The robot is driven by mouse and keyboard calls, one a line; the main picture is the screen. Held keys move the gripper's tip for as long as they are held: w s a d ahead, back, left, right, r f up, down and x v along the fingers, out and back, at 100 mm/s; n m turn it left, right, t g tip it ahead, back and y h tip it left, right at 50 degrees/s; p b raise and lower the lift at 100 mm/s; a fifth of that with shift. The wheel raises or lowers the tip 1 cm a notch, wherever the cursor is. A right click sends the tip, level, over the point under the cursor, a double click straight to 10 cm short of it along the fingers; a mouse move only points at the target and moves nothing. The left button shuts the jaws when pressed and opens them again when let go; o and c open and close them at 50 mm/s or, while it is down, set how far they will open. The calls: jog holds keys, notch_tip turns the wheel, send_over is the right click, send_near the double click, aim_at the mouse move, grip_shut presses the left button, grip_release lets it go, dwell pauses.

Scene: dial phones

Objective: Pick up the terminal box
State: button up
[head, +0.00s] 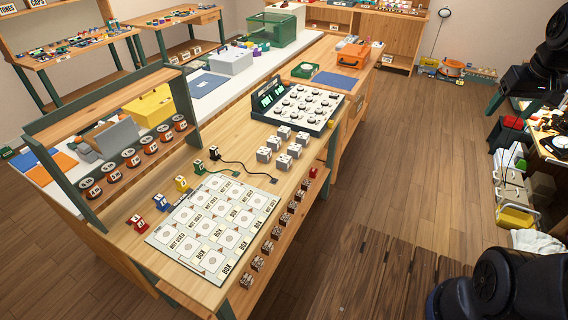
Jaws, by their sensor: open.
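Several small white boxes (281,147) with dark marks on top stand in a cluster on the wooden bench, between the dial panel and the printed board. They look like the terminal boxes, but I cannot tell which single one is meant. The white printed board (196,246) lies in front of them, with round marks and squares lettered "BOX" and "NOT USED". Black links of my arm show at the right side and lower right. My gripper's fingertips are not in view, and nothing touches the boxes.
A dark green dial panel (252,112) stands behind the boxes. Red, yellow, green and black terminals (182,184) line the board's left edge, with a black cable nearby. Small brown blocks (268,247) line the front ledge. A spool rack (131,157) stands at left.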

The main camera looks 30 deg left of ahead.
jog(key=w+a+f+n+g, duration=0.1)
jog(key=w+a+n, duration=0.1)
jog(key=w+a, duration=0.35)
jog(key=w+a+f+n, duration=0.2)
jog(key=w+a, duration=0.1)
jog(key=a, duration=0.6)
jog(key=n+g, duration=0.3)
jog(key=n, duration=0.7)
send_near(284, 158)
jog(key=shift+w+f+h, duration=0.15)
jog(key=shift+h, duration=0.15)
notch_tip(284, 158, down, 5)
jog(key=shift+f, duration=0.15)
jog(key=shift+s+a+f, duration=0.1)
jog(key=shift+a+f, duration=0.05)
jog(key=shift+f, duration=1.1)
jog(key=shift+s+a+f, duration=0.1)
jog(key=shift+s+f, duration=0.05)
jog(key=shift+f, duration=1.1)
jog(key=c, duration=1.1)
